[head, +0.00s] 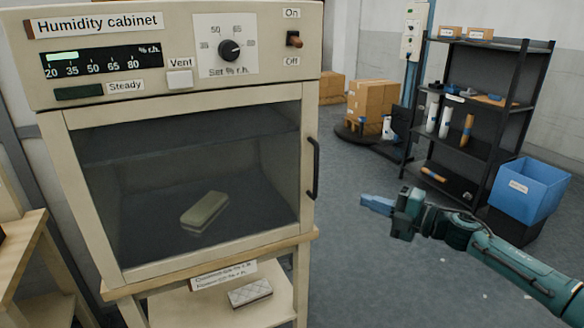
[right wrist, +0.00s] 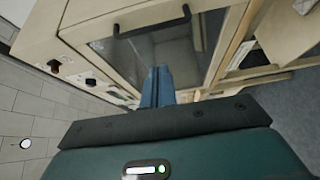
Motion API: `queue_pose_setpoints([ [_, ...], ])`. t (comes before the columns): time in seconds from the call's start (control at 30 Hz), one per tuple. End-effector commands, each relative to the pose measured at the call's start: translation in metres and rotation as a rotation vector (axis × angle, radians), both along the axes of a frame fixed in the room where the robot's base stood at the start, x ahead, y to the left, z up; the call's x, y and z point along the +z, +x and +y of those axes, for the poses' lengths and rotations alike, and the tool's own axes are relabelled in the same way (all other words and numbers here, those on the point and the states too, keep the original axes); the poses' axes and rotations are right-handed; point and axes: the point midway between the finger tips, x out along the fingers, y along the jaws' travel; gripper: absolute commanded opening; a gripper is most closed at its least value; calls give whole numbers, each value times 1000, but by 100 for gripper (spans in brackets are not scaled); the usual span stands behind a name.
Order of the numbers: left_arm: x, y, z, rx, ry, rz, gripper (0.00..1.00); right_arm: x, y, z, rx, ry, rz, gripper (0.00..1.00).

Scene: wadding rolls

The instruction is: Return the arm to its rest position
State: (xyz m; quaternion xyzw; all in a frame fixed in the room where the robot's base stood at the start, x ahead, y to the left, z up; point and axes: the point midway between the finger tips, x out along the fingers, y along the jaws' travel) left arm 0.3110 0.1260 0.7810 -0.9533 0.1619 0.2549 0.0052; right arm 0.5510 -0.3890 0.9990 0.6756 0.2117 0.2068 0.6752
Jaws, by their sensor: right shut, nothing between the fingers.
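My right gripper (head: 377,204) is shut and empty, held out in the air to the right of the humidity cabinet. Its blue fingers also show together in the right wrist view (right wrist: 157,88), in front of the cabinet. My right arm reaches in from the lower right of the head view. The humidity cabinet (head: 308,117) has its glass door closed, with a dark handle (head: 314,168) on the right side. A greenish block (head: 204,212) lies inside behind the glass. My left gripper is not in view.
The cabinet stands on a wooden stand; a patterned block (head: 250,292) lies on its lower shelf. A black shelf rack (head: 484,90) with rolls and a blue bin (head: 533,187) stand at the right. Cardboard boxes (head: 370,103) are stacked behind. Grey floor between is clear.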

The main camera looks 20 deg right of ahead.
Motion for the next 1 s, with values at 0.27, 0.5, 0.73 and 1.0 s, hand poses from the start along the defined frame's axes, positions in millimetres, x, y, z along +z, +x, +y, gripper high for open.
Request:
queue_pose_setpoints([
  [0.27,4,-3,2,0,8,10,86,-43,-14,39,-40,168,103,0],
  [0.5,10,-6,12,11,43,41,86,-149,-100,144,-294,696,519,0],
  [0.73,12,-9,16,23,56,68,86,-197,-205,219,-588,1091,940,0],
  [1.0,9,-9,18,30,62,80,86,-206,-248,246,-713,1224,1114,0],
])
